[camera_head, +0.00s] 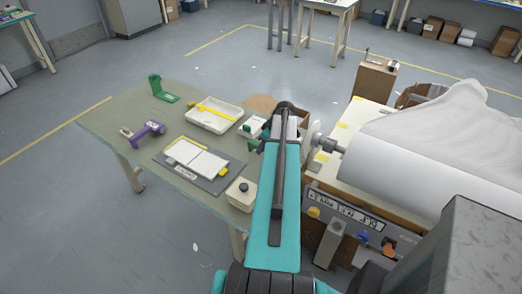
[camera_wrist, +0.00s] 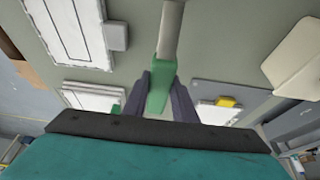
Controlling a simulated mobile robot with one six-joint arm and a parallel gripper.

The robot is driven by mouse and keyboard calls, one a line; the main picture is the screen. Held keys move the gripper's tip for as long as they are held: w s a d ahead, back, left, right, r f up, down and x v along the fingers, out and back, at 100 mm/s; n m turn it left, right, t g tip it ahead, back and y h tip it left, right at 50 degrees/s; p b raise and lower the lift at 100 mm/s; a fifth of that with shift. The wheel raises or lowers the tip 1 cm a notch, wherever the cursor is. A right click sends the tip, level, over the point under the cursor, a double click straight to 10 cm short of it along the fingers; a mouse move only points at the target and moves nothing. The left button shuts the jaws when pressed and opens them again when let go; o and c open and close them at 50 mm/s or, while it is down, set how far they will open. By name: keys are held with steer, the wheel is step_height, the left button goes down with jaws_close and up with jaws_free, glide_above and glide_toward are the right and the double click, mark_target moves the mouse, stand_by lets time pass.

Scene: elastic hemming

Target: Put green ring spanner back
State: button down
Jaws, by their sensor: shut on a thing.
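The green ring spanner (camera_wrist: 159,92) shows in the wrist view as a green part running into a grey shaft (camera_wrist: 171,30) that leaves the top of the picture. My gripper (camera_wrist: 161,84) is shut on the green part, with a dark finger on each side. The spanner's far end is out of view. In the head view my teal arm reaches over the right end of the green-grey table (camera_head: 105,122), and its upper link hides most of the gripper. A small green patch (camera_head: 254,145) shows left of the arm; I cannot tell if it is the spanner.
A labelled panel (camera_head: 345,212) with yellow, blue and orange items is on the bench front, right of my arm. A large white roll (camera_head: 400,165) lies above it. The table holds a white tray (camera_head: 214,127), a purple tool (camera_head: 148,130) and a green bracket (camera_head: 159,91).

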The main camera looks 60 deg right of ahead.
steer(key=shift+s+f, duration=0.2)
steer(key=shift+f, duration=0.5)
steer(key=shift+w+a, duration=0.1)
steer(key=shift+f+b, duration=0.4)
steer(key=c, duration=1.5)
jaws_free()
steer(key=shift+o, duration=0.2)
steer(key=shift+r+p, duration=0.25)
steer(key=shift+p, duration=0.35)
steer(key=shift+b+v, duration=1.6)
steer(key=shift+v, duration=0.85)
steer(key=b+v, duration=0.1)
steer(key=v, duration=0.7)
steer(key=shift+r+b, duration=0.3)
